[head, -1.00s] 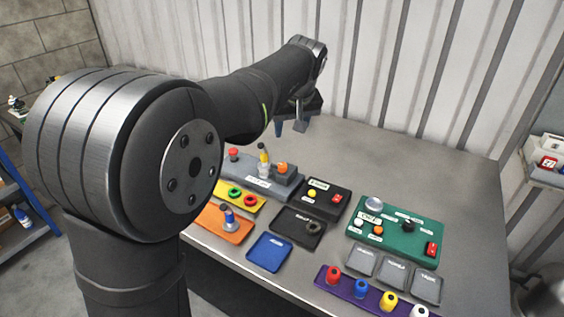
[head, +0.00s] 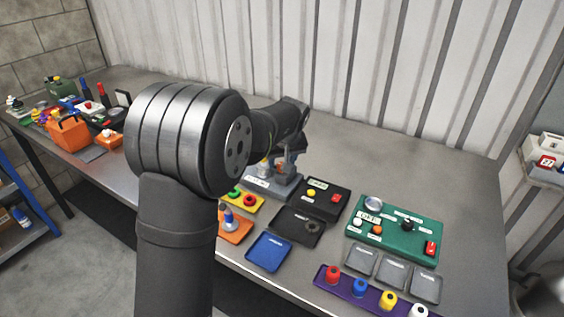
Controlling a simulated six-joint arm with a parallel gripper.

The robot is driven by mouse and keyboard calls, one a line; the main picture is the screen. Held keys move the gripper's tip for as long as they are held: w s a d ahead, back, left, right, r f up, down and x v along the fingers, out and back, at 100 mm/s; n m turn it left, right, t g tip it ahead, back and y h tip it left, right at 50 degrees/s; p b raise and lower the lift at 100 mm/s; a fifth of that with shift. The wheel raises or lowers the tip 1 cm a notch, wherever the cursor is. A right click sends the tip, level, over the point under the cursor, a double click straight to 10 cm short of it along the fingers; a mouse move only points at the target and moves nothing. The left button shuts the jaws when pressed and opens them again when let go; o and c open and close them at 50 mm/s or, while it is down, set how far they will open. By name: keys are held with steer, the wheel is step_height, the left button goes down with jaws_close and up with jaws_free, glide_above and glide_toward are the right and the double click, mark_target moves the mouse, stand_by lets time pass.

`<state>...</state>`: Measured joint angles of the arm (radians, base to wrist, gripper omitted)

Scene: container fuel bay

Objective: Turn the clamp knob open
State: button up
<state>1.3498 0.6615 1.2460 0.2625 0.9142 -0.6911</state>
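A grey fixture (head: 262,189) stands on the bench with a label on its front and a clear vessel (head: 263,167) on it. An orange knob (head: 281,165) sits on the fixture's right block, mostly covered by my gripper; it looks like the clamp knob, but I cannot read a label. My gripper (head: 284,160) points down at this knob, with its fingers at or just above it. Contact and finger gap are too small to make out.
A black box (head: 328,188) with yellow and red buttons stands close right of the fixture. A green panel (head: 395,249) is farther right. Yellow (head: 247,206), orange (head: 237,237), black (head: 284,229) and blue (head: 268,252) trays lie in front. An orange toolbox (head: 72,132) stands far left.

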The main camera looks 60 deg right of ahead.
steer(key=shift+w+d+f, duration=0.15)
steer(key=shift+f, duration=0.35)
steer(key=c, duration=1)
steer(key=shift+m, duration=0.3)
steer(key=m+g, duration=0.1)
steer(key=m, duration=0.1)
steer(key=m+g+h, duration=0.1)
steer(key=m, duration=0.2)
steer(key=shift+w, duration=0.15)
steer(key=m+g, duration=0.1)
steer(key=m, duration=0.2)
steer(key=m+g, duration=0.1)
steer(key=m, duration=0.2)
steer(key=shift+w, duration=0.15)
steer(key=shift+m, duration=0.3)
